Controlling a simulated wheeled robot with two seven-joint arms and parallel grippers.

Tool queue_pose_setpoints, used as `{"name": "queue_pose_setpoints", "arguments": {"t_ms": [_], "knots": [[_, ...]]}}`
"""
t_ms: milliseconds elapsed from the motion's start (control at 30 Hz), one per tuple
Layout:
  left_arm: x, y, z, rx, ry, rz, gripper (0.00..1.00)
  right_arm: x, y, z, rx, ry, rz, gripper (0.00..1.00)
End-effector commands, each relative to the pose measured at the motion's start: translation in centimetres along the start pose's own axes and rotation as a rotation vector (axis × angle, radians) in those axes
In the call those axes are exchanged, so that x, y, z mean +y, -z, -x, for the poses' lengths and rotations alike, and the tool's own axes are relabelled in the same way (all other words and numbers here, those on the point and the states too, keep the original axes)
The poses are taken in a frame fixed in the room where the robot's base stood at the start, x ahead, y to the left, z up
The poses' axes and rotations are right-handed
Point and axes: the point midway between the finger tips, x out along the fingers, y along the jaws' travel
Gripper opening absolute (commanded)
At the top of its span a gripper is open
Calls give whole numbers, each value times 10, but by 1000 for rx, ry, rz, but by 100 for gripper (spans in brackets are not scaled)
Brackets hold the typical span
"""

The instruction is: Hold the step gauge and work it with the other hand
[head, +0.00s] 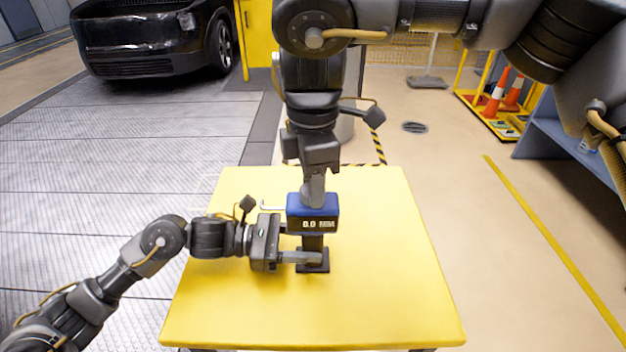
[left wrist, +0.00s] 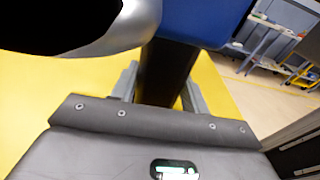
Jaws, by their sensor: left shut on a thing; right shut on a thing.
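The step gauge (head: 312,224) stands upright on the yellow table, with a blue head, a display reading 0.0, a dark stem and a square dark base. My left gripper (head: 303,257) comes from the left and is shut on the stem below the head. In the left wrist view the dark stem (left wrist: 166,72) rises between its fingers under the blue head (left wrist: 205,22). My right gripper (head: 313,190) points down from above and is shut at the top of the gauge; its fingertips partly hide what they grip. A thin pale hooked rod (head: 272,207) sticks out left of the head.
The yellow table (head: 390,290) is otherwise clear. A black vehicle (head: 150,38) stands at the back left. A blue bench (head: 560,125) and a yellow rack with orange cones (head: 497,95) stand at the right. A rounded silver and black shape (left wrist: 110,25) fills the wrist view's upper left.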

Motion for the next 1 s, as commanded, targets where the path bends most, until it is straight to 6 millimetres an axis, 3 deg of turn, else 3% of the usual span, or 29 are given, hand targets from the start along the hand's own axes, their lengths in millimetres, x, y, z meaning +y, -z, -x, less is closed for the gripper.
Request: {"name": "queue_pose_setpoints", "arguments": {"t_ms": [433,467,633,1000], "knots": [[0,2,0,3,0,3,27,0,0,0,0,0,10,13],[0,2,0,3,0,3,27,0,0,0,0,0,10,37],[0,2,0,3,0,3,27,0,0,0,0,0,10,59],[0,2,0,4,1,3,27,0,0,8,-1,-2,8,59]]}}
